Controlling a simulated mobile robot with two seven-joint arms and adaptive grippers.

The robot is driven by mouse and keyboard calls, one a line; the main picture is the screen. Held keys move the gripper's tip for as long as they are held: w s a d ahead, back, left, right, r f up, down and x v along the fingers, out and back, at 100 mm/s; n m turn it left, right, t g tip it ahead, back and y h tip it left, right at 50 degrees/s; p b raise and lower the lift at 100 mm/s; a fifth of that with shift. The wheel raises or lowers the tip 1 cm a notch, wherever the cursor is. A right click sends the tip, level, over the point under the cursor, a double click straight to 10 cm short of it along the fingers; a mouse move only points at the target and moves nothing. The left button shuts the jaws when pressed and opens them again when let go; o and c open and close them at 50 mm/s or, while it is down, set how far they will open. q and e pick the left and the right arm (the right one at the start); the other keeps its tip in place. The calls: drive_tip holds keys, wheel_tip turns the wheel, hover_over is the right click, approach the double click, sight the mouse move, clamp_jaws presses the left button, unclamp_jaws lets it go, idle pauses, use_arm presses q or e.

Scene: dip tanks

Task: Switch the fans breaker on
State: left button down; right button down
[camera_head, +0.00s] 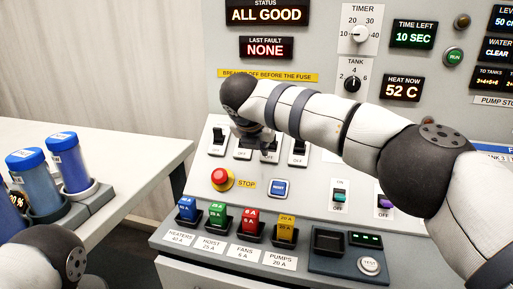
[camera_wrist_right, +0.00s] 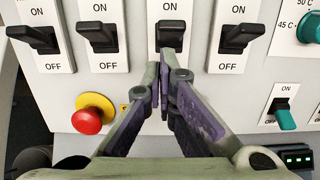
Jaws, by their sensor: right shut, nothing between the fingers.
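The breakers are a row of black levers on white ON/OFF plates. The third from the left (camera_wrist_right: 171,33) is in line with the fans fuse, the red one (camera_head: 249,220) in the lower row. My right gripper (camera_wrist_right: 167,58) is shut and empty, its fingertips at the lower edge of this third lever; I cannot tell whether they touch. The lever's own position is hard to read. In the head view my right wrist covers much of the middle breakers. My left gripper is out of view; only part of the left arm shows at bottom left.
Neighbouring breaker levers (camera_wrist_right: 98,35) and (camera_wrist_right: 240,37) stand close on both sides. A red stop button (camera_head: 222,178) and a blue button (camera_head: 279,187) sit below. Blue-capped bottles (camera_head: 68,166) stand in holders on the left table. The upper panel carries displays and knobs.

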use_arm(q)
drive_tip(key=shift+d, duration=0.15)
use_arm(e)
drive_tip(key=shift+d, duration=0.2)
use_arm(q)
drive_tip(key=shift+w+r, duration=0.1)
use_arm(e)
drive_tip(key=shift+r, duration=0.65)
